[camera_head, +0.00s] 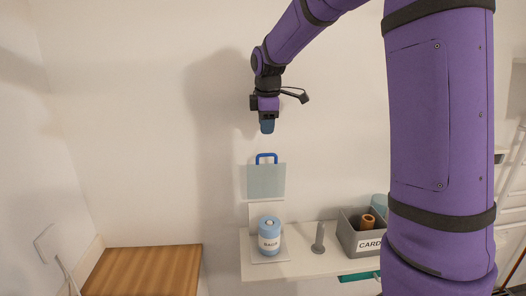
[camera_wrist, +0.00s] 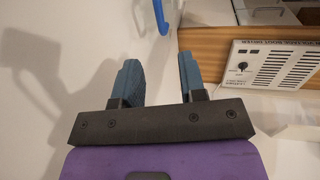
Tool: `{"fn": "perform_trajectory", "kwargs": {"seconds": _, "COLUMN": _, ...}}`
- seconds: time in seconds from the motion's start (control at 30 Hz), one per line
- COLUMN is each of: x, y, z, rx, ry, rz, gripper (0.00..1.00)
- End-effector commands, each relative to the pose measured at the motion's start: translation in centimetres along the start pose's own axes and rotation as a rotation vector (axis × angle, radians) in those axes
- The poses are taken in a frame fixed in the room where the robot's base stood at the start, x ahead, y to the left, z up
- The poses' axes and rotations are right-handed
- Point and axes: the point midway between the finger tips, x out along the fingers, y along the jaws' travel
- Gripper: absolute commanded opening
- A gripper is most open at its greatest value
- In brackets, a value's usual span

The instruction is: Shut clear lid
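The clear lid (camera_head: 265,182) is a pale see-through panel with a blue handle (camera_head: 266,157) on its top edge. It stands upright, raised open, behind a blue canister (camera_head: 269,235) on a white shelf. My gripper (camera_head: 267,127) hangs above the handle, apart from it, with its fingers pointing down. In the wrist view my gripper (camera_wrist: 158,60) has its two blue fingers spread with nothing between them. The blue handle (camera_wrist: 160,16) shows at the top of that view, beyond the fingertips.
On the white shelf (camera_head: 300,268) stand a grey post (camera_head: 318,238) and a grey bin (camera_head: 350,232) labelled "CARD", right of the canister. A wooden top (camera_head: 145,270) is at lower left. The wrist view shows a white vented panel with a knob (camera_wrist: 275,64). The wall is close behind.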

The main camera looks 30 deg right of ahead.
Motion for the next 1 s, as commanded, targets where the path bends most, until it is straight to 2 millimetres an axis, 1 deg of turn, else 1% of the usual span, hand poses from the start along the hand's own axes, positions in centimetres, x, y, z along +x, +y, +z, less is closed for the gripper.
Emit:
{"fn": "perform_trajectory", "kwargs": {"seconds": 0.03, "x": 0.8, "y": -0.1, "z": 0.0, "rx": 0.000, "ry": -0.001, "rz": -0.004, "gripper": 0.38}}
{"fn": "perform_trajectory", "kwargs": {"seconds": 0.3, "x": 5.5, "y": -0.1, "z": 0.0, "rx": 0.002, "ry": -0.001, "rz": -0.004, "gripper": 0.38}}
{"fn": "perform_trajectory", "kwargs": {"seconds": 0.5, "x": 8.3, "y": -0.1, "z": 0.0, "rx": 0.003, "ry": 0.000, "rz": -0.003, "gripper": 0.38}}
{"fn": "perform_trajectory", "kwargs": {"seconds": 0.7, "x": 9.4, "y": -0.1, "z": 0.0, "rx": 0.003, "ry": 0.000, "rz": -0.001, "gripper": 0.38}}
{"fn": "perform_trajectory", "kwargs": {"seconds": 0.97, "x": 9.6, "y": -0.1, "z": 0.0, "rx": 0.003, "ry": 0.000, "rz": 0.000, "gripper": 0.38}}
{"fn": "perform_trajectory", "kwargs": {"seconds": 1.0, "x": 9.6, "y": -0.1, "z": 0.0, "rx": 0.003, "ry": 0.000, "rz": 0.000, "gripper": 0.36}}
